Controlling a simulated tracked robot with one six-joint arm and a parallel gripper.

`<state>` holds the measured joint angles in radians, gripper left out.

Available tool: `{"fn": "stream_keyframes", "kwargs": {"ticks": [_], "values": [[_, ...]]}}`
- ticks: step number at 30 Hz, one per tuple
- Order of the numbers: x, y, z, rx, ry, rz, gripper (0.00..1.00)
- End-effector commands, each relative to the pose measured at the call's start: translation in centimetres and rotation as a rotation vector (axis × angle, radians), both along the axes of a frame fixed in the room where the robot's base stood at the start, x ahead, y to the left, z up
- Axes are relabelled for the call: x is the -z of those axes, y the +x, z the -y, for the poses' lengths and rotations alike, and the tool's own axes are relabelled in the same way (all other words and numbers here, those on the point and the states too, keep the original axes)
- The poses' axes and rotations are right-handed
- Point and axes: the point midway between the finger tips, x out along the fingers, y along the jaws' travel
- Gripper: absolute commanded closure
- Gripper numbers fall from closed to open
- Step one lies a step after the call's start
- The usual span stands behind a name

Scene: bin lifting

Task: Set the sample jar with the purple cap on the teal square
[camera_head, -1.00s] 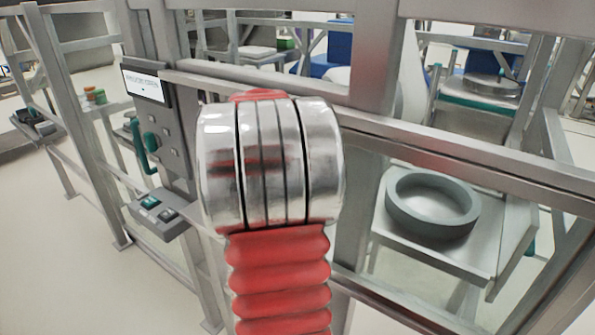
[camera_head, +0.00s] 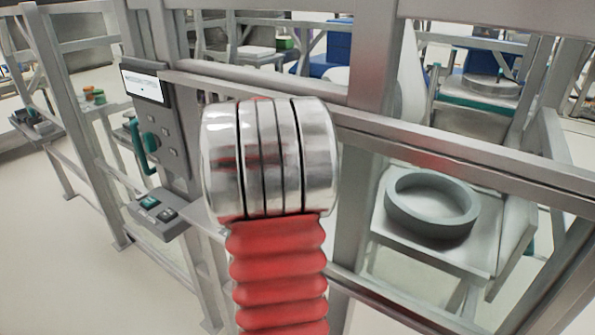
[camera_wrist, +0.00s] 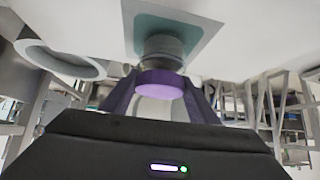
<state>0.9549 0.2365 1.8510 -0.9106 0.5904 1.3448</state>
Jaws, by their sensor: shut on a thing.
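In the wrist view, the sample jar has a purple cap (camera_wrist: 160,83) and a clear grey body (camera_wrist: 163,48). My gripper (camera_wrist: 159,90) is shut on it, with a dark purple finger on each side of the cap. The jar's far end overlaps the teal square (camera_wrist: 142,30), which lies on a pale flat surface. I cannot tell whether the jar touches the square. In the head view my arm hides the jar, the square and my gripper.
A grey round ring-shaped dish (camera_head: 403,217) sits on a pale shelf behind the metal rails (camera_head: 470,156); it also shows in the wrist view (camera_wrist: 55,66). A control panel (camera_head: 160,118) and a small switch box (camera_head: 152,215) stand left of my arm.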

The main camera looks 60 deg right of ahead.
Motion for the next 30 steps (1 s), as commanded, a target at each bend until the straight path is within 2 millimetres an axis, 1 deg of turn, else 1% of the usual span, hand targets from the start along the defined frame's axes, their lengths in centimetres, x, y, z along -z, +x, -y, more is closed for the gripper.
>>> {"fn": "stream_keyframes", "kwargs": {"ticks": [3,4,6,12,22,26,30], "values": [[0.1,0.0,0.0,0.0,-0.001,0.0,1.0],[0.2,0.0,0.0,0.001,0.0,0.001,0.44],[0.2,0.0,0.0,0.0,0.0,0.0,0.39],[0.2,0.0,0.0,0.0,0.0,0.0,0.27],[-0.2,0.1,-0.1,-0.001,0.0,0.001,0.27],[-0.8,0.1,-0.8,-0.001,-0.001,0.001,0.27],[-2.1,0.2,-2.0,-0.002,-0.001,0.002,0.27]]}}
